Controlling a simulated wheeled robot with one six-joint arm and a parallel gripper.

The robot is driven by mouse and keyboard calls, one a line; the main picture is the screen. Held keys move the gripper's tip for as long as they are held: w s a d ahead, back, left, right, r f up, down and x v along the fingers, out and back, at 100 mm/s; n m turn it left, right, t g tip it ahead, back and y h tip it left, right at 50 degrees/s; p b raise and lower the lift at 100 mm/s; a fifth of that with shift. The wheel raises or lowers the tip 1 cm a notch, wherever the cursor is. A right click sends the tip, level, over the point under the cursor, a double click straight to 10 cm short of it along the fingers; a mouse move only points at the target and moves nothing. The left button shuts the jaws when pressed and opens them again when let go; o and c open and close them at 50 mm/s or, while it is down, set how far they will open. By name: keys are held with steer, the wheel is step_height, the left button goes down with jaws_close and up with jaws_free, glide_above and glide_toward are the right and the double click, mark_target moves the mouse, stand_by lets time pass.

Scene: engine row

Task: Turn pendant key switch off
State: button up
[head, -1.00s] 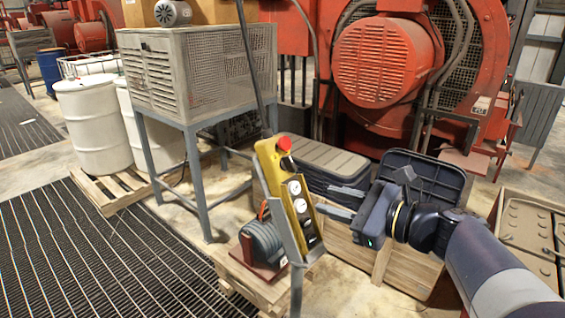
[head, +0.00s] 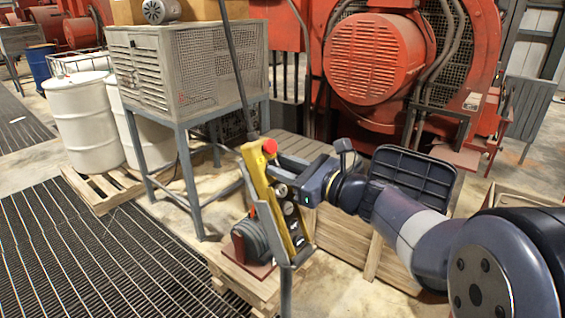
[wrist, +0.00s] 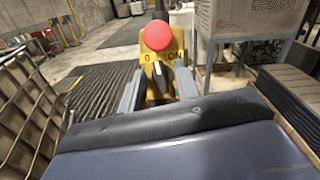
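The yellow pendant (head: 256,180) leans in a grey metal holder (head: 274,236), with a red mushroom button (head: 270,146) at its top. In the wrist view the red button (wrist: 158,35) stands above a dark key switch (wrist: 157,74) on the yellow face, with "0" marked at left and "ON" at right. Which mark the key points to is too small to tell. My gripper (head: 276,168) is at the upper pendant face. In the wrist view my gripper (wrist: 158,88) has its two grey fingers apart, one on each side of the key switch. Contact cannot be told.
A grey louvred cabinet on legs (head: 190,70) stands behind at left, beside white drums (head: 85,120). A dark cable reel (head: 250,240) sits on a pallet below the pendant. A dark open case lid (head: 415,180) is near my arm. Grating floor at left is clear.

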steer(key=shift+w+a, duration=0.2)
steer(key=shift+a, duration=0.15)
jaws_close()
